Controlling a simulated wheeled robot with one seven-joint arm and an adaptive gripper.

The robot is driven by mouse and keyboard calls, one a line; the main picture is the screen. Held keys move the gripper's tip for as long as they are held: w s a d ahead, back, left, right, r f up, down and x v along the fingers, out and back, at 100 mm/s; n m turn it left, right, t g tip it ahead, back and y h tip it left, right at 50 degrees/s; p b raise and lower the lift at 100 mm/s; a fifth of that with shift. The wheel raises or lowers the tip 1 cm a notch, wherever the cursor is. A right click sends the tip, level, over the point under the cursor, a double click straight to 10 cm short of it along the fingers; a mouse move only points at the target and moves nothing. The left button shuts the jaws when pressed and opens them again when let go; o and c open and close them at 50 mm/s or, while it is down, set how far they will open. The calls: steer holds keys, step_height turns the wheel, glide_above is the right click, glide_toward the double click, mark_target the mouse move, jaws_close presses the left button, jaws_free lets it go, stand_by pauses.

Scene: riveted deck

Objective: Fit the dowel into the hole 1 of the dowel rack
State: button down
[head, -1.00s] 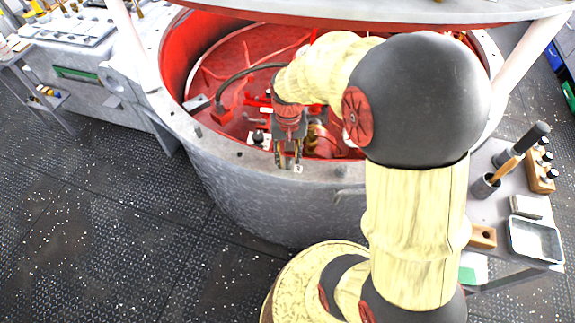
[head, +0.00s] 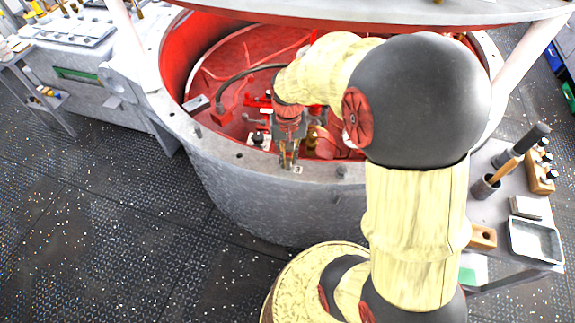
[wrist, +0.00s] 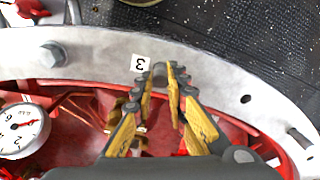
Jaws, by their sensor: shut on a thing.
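My gripper (head: 288,162) reaches down at the near rim of the large round grey vessel. In the wrist view its yellow-padded fingers (wrist: 159,82) are shut on a small grey piece, which I take to be the dowel (wrist: 160,72). Only its end shows between the fingertips, over the pale rim (wrist: 95,55). A white label reading 3 (wrist: 141,63) lies just left of it, and also shows in the head view (head: 298,170). I cannot tell whether the dowel touches the rim or sits in a hole. No hole marked 1 is readable, and the dowel rack is not clearly identifiable.
The rim bears a hex bolt (wrist: 52,54) and a dark open hole (wrist: 246,99). A round gauge (wrist: 22,130) and red parts fill the vessel's inside. A side table at right holds a wooden block (head: 482,237) and a metal tray (head: 535,240).

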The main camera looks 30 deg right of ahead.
steer(key=shift+r+p, duration=2.1)
steer(key=shift+r, duration=0.6)
